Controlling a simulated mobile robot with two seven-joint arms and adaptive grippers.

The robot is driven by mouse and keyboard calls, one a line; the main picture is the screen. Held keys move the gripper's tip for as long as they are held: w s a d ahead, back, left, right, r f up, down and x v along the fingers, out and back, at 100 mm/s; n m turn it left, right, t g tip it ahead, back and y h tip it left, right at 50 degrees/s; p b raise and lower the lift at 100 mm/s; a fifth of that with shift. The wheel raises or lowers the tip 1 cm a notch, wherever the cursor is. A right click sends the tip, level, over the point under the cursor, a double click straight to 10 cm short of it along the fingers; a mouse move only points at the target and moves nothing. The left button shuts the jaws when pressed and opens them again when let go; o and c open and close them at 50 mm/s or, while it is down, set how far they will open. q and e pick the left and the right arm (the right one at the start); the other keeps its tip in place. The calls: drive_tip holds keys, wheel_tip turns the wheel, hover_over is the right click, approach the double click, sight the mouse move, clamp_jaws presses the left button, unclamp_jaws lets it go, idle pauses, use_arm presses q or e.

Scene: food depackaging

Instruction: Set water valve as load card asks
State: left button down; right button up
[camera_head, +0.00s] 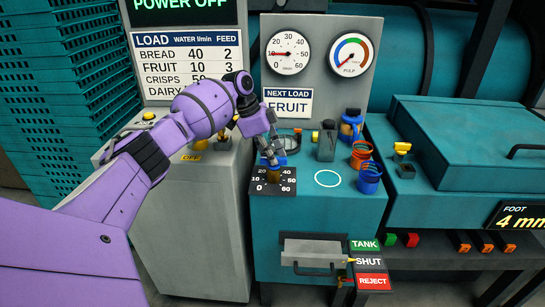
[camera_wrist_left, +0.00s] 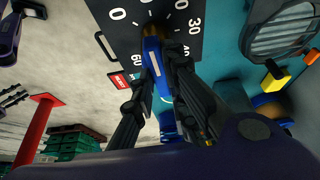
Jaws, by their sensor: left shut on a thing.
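The water valve has a blue handle (camera_head: 272,161) on a brass stem above a black dial plate (camera_head: 287,187) numbered 0 to 60. My left gripper (camera_head: 268,150) is shut on the handle. In the left wrist view the fingers (camera_wrist_left: 158,85) straddle the blue handle (camera_wrist_left: 154,60), which carries a white line. It lies between the 40 and 60 marks on the dial plate (camera_wrist_left: 120,35); its pointing end is unclear. The load card (camera_head: 289,106) reads FRUIT. The water gauge (camera_head: 289,53) needle points left, near 10.
A pulp gauge (camera_head: 351,55) is beside the water gauge. A drawer handle (camera_head: 316,265) juts out below, beside the TANK, SHUT and REJECT labels (camera_head: 368,261).

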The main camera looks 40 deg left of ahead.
use_arm(q)
drive_tip(key=shift+f, duration=0.1)
idle(0.3)
drive_tip(key=c, duration=1.7)
unclamp_jaws()
drive_tip(key=shift+c, duration=0.2)
drive_tip(key=shift+a+r, duration=0.1)
drive_tip(key=shift+r, duration=0.15)
drive_tip(key=v, duration=1.1)
drive_tip(key=shift+r, duration=0.3)
drive_tip(key=shift+s, duration=0.2)
